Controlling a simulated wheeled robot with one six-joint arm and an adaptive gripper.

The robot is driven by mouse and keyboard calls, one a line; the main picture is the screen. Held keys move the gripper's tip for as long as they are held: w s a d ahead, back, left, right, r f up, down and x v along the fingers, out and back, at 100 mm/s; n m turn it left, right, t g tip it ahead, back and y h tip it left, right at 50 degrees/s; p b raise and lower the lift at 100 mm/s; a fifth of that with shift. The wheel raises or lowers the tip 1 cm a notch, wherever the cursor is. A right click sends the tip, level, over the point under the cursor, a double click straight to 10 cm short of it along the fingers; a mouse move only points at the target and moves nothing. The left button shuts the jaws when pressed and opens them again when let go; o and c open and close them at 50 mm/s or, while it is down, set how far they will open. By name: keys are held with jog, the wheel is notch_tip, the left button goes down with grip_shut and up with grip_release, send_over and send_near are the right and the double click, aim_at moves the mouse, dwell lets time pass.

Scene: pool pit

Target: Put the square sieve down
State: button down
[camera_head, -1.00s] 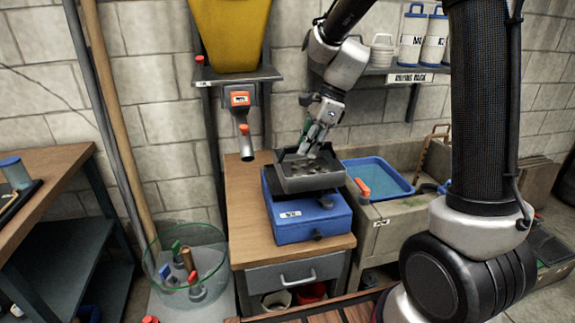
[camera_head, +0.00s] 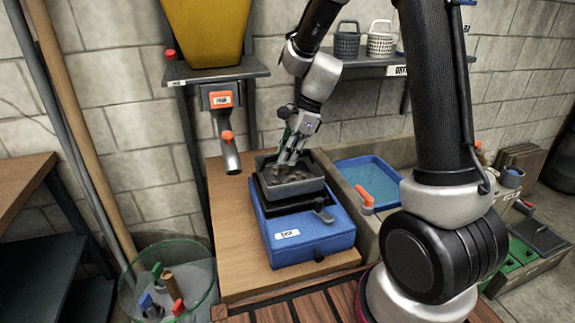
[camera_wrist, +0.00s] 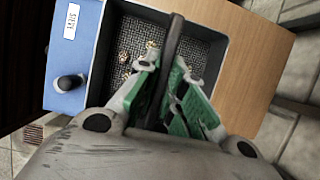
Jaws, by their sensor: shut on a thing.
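The square sieve (camera_head: 298,188) is a grey, shallow, square-walled tray over the black top of a blue box (camera_head: 312,240) with a white label. I cannot tell whether it touches that top. My gripper (camera_head: 287,168) comes down from above and is shut on the sieve. In the wrist view, the green-padded fingers (camera_wrist: 165,90) close around a dark bar across the sieve. The sieve's mesh floor (camera_wrist: 205,55) shows there, with several small brownish pieces on it. The fingers hide part of the mesh.
The blue box stands on a wooden cabinet top (camera_head: 236,238). A blue water tub (camera_head: 368,178) is at right. An orange-handled dispenser (camera_head: 226,135) hangs behind at left under a yellow hopper (camera_head: 215,30). A clear bin (camera_head: 200,290) stands at lower left.

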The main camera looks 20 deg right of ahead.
aim_at(288, 179)
jog(key=shift+f, duration=1.55)
jog(key=shift+f, duration=0.1)
jog(key=c, duration=1.5)
grip_release()
jog(key=v, duration=1.1)
jog(key=shift+r, duration=0.25)
jog(key=shift+d+r, duration=0.15)
jog(key=shift+r, duration=0.2)
jog(key=shift+s+d+r, duration=0.1)
jog(key=shift+s+r, duration=0.1)
jog(key=s+d+r+n+t+h, duration=0.1)
jog(key=s+d+r+n, duration=0.1)
jog(key=s+n, duration=0.4)
jog(key=s+d+r+n+t+h, duration=0.2)
jog(key=s+n, duration=0.4)
jog(key=s, duration=0.3)
jog(key=s+d+r+n+t+h, duration=0.1)
jog(key=s+d+r+n, duration=0.3)
jog(key=s+d+n, duration=0.2)
jog(key=shift+s+r+h, duration=0.15)
jog(key=shift+s+h, duration=0.15)
jog(key=shift+s, duration=1.05)
